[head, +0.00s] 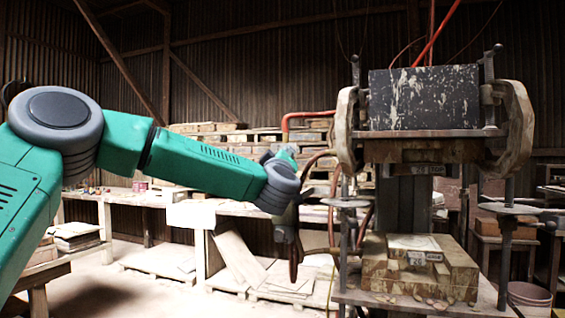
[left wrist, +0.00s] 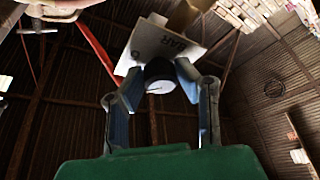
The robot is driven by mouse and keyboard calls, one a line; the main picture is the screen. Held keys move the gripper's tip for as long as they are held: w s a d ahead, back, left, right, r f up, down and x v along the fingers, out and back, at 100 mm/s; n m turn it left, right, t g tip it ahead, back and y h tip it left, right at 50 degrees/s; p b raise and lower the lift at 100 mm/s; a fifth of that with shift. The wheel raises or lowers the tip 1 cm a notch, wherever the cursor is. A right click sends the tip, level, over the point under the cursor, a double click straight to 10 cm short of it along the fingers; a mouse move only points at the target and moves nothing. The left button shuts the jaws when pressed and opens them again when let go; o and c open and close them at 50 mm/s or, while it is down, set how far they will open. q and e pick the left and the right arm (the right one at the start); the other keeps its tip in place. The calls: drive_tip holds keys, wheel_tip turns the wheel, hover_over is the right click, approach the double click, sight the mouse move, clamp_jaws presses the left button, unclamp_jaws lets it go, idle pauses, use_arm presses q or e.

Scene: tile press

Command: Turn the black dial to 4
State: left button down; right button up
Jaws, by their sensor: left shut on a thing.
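The black dial (left wrist: 158,70) shows in the left wrist view as a dark round body with a pale face and a thin mark on it. It sits against a pale plate (left wrist: 165,44) lettered "BAR". My left gripper (left wrist: 159,82) is shut on the dial, with one finger on each side. I cannot read any number or the dial's setting. In the head view my left arm reaches in from the left to the left side of the tile press (head: 425,100); the dial cannot be made out there. My right gripper is not in view.
The press has a dark upper block, rusty side arms and a lower bed with stacked wooden blocks (head: 420,270). Orange and dark hoses (head: 333,205) hang close to my left wrist. Benches and stacked tiles (head: 215,128) stand behind. A bucket (head: 530,297) stands at lower right.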

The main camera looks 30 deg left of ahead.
use_arm(q)
drive_tip(key=shift+n+g+y, duration=0.3)
drive_tip(key=shift+n+g, duration=0.1)
drive_tip(key=shift+n, duration=0.7)
drive_tip(key=c, duration=1.3)
unclamp_jaws()
drive_tip(key=shift+a, duration=0.1)
drive_tip(key=shift+c, duration=0.2)
drive_tip(key=shift+o, duration=0.6)
drive_tip(key=shift+s+a, duration=0.1)
drive_tip(key=v, duration=1.2)
